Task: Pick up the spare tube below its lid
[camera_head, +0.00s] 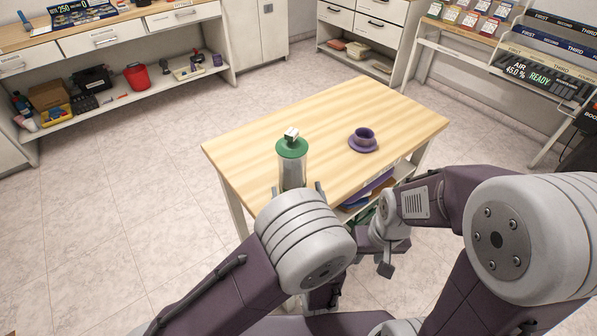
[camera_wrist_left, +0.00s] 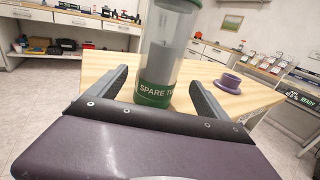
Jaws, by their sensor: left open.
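The spare tube (camera_head: 291,174) is a clear upright cylinder with a green lid (camera_head: 291,148), standing at the near left part of the wooden table (camera_head: 235,148). In the left wrist view its lower part (camera_wrist_left: 155,92) shows a green base band with "SPARE T…" lettering. My left gripper (camera_head: 297,188) is open, with one finger on each side of the tube, below the lid. In the wrist view the fingers (camera_wrist_left: 158,77) reach toward the tube with gaps at both sides. I cannot tell how far the tube sits between them.
A small white block (camera_head: 291,133) sits on the lid. A purple flanged ring (camera_head: 363,141) stands right of the tube on the table; the back of the table is clear. A shelf under the table holds coloured items (camera_head: 367,189). Workbenches line the walls.

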